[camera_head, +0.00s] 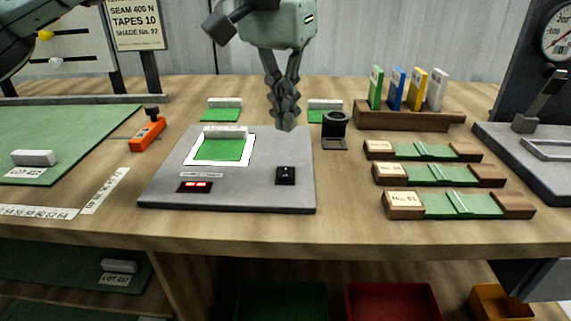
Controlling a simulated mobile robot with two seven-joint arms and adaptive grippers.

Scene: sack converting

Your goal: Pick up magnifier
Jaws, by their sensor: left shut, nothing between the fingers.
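The magnifier appears to be the small black folding loupe (335,124) standing on the table just right of the grey instrument slab. It has a round dark top over a flat square base. My left gripper (287,122) points down from the top centre with its fingers closed together and empty. Its tips are to the left of the magnifier, near the back right corner of the slab. They look apart from the magnifier; their height above the table is hard to tell. My right gripper is not in view.
The grey slab (240,181) holds a green swatch. An orange tool (148,134) lies left of it. Right are several green sample strips (440,174) and a wooden rack (410,119) with coloured cards. A gauge stand (540,139) is at far right. Green pieces lie behind.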

